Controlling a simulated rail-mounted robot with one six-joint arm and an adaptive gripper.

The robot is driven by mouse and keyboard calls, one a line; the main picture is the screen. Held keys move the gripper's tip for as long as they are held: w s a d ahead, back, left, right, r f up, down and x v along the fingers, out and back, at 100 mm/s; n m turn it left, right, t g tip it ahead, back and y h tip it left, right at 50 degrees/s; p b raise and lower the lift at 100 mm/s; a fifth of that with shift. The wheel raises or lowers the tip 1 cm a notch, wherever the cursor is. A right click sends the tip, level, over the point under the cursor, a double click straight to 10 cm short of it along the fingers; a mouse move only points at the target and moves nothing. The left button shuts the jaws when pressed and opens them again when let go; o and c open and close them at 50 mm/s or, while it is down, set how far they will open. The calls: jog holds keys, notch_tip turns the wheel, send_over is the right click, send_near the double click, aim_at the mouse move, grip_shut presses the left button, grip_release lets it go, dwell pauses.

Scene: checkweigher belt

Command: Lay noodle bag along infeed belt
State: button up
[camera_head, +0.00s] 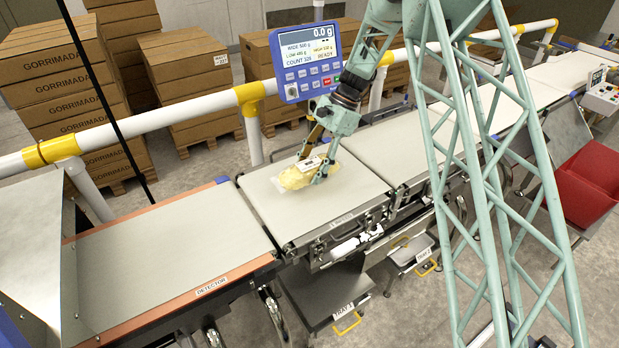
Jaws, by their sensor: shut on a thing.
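The noodle bag (294,178), a clear packet with yellow contents and a white label, is at the belt section right of the one marked DETECTOR. Its length runs slantwise across that pale belt section (268,212). My gripper (313,168) reaches down from above and is shut on the bag, with its fingers at the bag's right part. The bag is low over the belt; I cannot tell whether it touches. No label naming the infeed belt is readable.
The DETECTOR belt (165,258) at left and further belt sections (430,135) at right are bare. A blue display (306,62) reading 0.0 g stands behind the bag. A white-and-yellow rail (195,110) runs behind the belts. A red bin (588,185) is at right.

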jog(key=shift+w, duration=0.1)
dwell(0.3)
jog(key=shift+f+b, duration=0.35)
jog(key=shift+f, duration=1.4)
jog(key=shift+f, duration=0.1)
jog(key=o, duration=1.1)
jog(key=p+v, duration=0.1)
jog(key=v, duration=1.1)
jog(key=shift+a+p, duration=0.1)
jog(key=shift+p, duration=0.25)
jog(key=shift+r, duration=0.2)
